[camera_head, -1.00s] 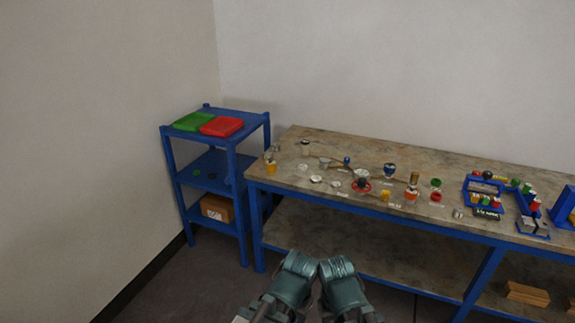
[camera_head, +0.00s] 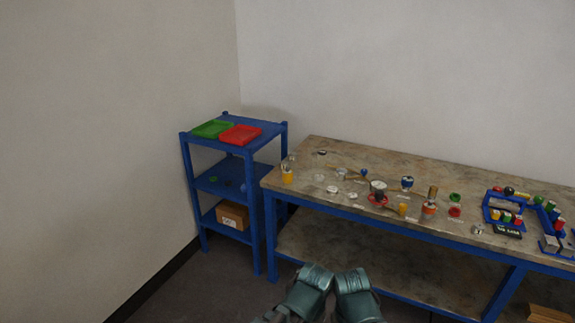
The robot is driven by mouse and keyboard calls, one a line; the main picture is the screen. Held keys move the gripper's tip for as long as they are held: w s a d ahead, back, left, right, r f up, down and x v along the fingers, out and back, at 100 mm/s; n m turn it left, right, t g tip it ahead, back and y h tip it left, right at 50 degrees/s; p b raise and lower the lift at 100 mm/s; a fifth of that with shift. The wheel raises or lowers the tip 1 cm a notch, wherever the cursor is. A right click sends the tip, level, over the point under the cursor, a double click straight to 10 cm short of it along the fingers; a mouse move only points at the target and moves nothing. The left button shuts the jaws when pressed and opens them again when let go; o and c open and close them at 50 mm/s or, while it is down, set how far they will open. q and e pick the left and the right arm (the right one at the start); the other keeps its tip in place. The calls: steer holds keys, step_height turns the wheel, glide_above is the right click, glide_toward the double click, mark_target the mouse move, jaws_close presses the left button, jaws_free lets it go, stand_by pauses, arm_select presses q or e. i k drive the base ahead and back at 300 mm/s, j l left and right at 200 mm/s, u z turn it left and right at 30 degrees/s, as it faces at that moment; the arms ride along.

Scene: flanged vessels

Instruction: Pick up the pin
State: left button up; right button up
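I cannot make out a pin among the small items on the workbench (camera_head: 330,238); at this distance they are too small to tell apart. Two teal-grey links of my arms show side by side at the bottom centre, in front of the bench. No gripper fingers can be seen on them, and nothing held is visible. The bench top carries several small flanged vessels, including a red-based one (camera_head: 377,198), a blue one (camera_head: 407,183) and an orange one (camera_head: 428,210). A yellow cup (camera_head: 287,176) stands at its left end.
A blue shelf unit (camera_head: 249,208) stands left of the bench, with a green tray (camera_head: 212,129) and a red tray (camera_head: 240,135) on top and a cardboard box (camera_head: 232,215) low down. Blue fixtures (camera_head: 507,227) sit at the bench's right. Floor shows in front of the shelf.

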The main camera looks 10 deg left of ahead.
mark_target(551, 206)
steer(key=z, duration=1.3)
steer(key=i+l+u, duration=0.2)
steer(key=i+l, duration=0.3)
steer(key=i, duration=0.2)
steer(key=i+l+u, duration=0.2)
steer(key=i+l, duration=0.4)
steer(key=i+l+u, duration=0.2)
steer(key=i+l, duration=0.5)
steer(key=i+l+u, duration=0.2)
steer(key=i+l, duration=0.35)
steer(key=l, duration=0.25)
